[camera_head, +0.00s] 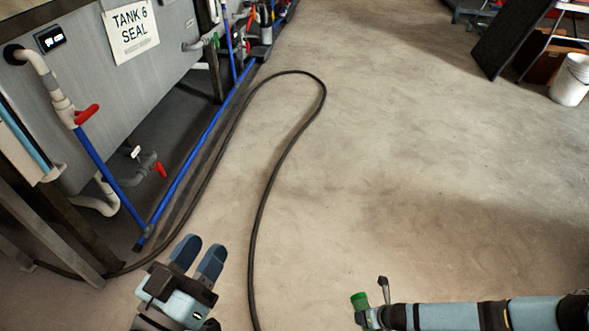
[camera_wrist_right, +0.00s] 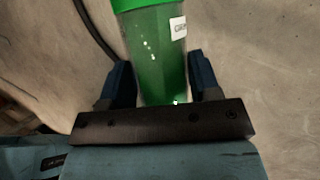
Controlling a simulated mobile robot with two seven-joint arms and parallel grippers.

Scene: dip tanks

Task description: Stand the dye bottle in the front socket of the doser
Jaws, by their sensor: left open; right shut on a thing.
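My right gripper (camera_wrist_right: 163,88) is shut on a green dye bottle (camera_wrist_right: 158,50) in the right wrist view. In the head view the green end of the bottle (camera_head: 359,300) shows at the tip of my right arm, low at the right, above the floor. My left gripper (camera_head: 198,259) is open and empty at the bottom left of the head view. The doser and its front socket cannot be made out in these views.
A grey tank with a "TANK 6 SEAL" sign (camera_head: 131,32) stands at the left, with blue pipes and red-handled valves. A black hose (camera_head: 283,157) loops across the floor. A white bucket (camera_head: 571,80) and a dark panel (camera_head: 510,38) are at the far right.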

